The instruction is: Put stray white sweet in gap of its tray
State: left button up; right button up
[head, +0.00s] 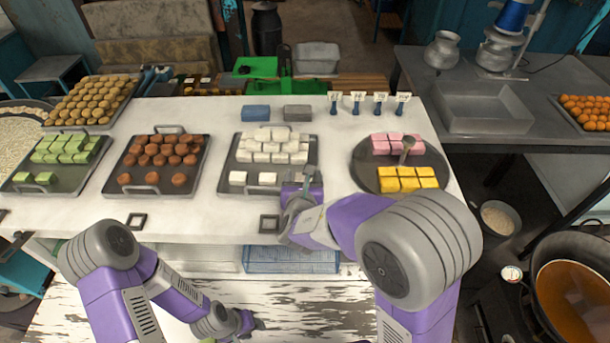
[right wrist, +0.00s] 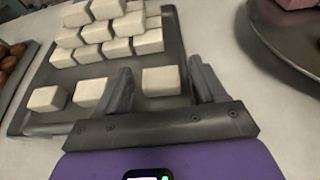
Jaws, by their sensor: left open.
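White sweets (head: 275,146) are stacked on a dark tray (head: 228,160) in the head view, with a front row of separate sweets (head: 238,178). The right wrist view shows the stack (right wrist: 105,30) and the front row, including one sweet (right wrist: 161,81) near the tray's right edge. My right gripper (right wrist: 160,72) is open over the tray's front right corner, its fingers on either side of that sweet with slim gaps. In the head view the right gripper (head: 308,178) hides this corner. My left gripper (head: 250,322) is open and low, before the counter. No white sweet shows off the tray.
A tray of brown sweets (head: 125,165) and a tray of green sweets (head: 75,172) stand to the left. A round plate (head: 364,176) with pink and yellow sweets stands close on the right. Blue and grey blocks (head: 256,112) and small signs (head: 357,100) stand behind.

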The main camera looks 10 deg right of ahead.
pick_arm(q)
jog(key=shift+a, duration=0.1)
pick_arm(e)
jog(key=shift+a, duration=0.2)
jog(key=shift+w, duration=0.1)
jog(key=shift+d+r, duration=0.1)
pick_arm(q)
jog(key=shift+r, duration=0.1)
pick_arm(e)
jog(key=shift+r, duration=0.15)
pick_arm(q)
jog(key=shift+r+p, duration=0.25)
jog(key=shift+p, duration=0.1)
pick_arm(e)
jog(key=shift+r, duration=0.2)
pick_arm(q)
jog(key=shift+r+p, duration=0.45)
pick_arm(e)
jog(key=shift+r, duration=0.4)
pick_arm(q)
jog(key=shift+r+p, duration=0.5)
pick_arm(e)
jog(key=v, duration=1)
pick_arm(q)
jog(key=shift+r, duration=0.1)
pick_arm(e)
jog(key=shift+s+r, duration=0.25)
jog(key=shift+s, duration=0.7)
